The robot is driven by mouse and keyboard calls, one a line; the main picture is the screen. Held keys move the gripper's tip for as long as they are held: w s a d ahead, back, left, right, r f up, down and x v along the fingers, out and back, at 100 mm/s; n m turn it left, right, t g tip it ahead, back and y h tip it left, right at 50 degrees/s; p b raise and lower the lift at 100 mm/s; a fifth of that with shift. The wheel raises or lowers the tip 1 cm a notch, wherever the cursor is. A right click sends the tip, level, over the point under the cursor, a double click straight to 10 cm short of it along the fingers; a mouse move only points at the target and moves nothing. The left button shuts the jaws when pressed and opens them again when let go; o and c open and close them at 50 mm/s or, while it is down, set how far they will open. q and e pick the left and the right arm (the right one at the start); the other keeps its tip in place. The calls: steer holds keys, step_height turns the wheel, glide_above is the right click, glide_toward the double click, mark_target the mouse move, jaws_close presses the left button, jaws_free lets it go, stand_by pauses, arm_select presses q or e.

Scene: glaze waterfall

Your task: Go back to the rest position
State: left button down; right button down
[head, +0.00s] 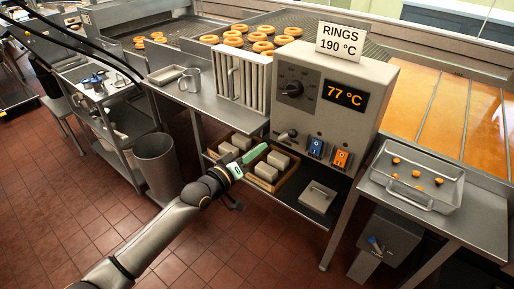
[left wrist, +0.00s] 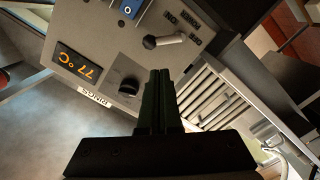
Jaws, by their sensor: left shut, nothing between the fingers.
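My left gripper (head: 256,154) reaches in from the lower left in the head view, in front of the shelf under the control box. Its fingers are shut with nothing between them. In the left wrist view the closed dark fingers (left wrist: 160,100) point at the control box (left wrist: 100,38). The control box (head: 330,70) has a dial (head: 292,88), an orange display (head: 345,95) reading 77 °C, a lever (head: 286,135), and a blue switch (head: 315,147) and an orange switch (head: 341,158). A sign (head: 340,41) on top reads RINGS 190 °C. My right gripper is not in view.
A tray of pale blocks (head: 262,183) sits on the shelf. A metal basket (head: 415,202) with small orange pieces stands on the right table. A bin (head: 156,168) and a cart (head: 112,130) stand left. Rings (head: 263,46) lie at the back. The tiled floor at lower left is open.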

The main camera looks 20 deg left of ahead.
arm_select(q)
steer(key=shift+s, duration=0.15)
stand_by(0.3)
steer(key=s+f+m+g+y, duration=0.2)
steer(key=s+f+m+g, duration=0.1)
steer(key=s+f, duration=0.9)
steer(key=s+f+m+g+y, duration=0.2)
steer(key=s+f+m+g, duration=0.1)
steer(key=s+f, duration=1)
steer(key=s+g, duration=0.1)
steer(key=s, duration=0.5)
steer(key=shift+d, duration=0.25)
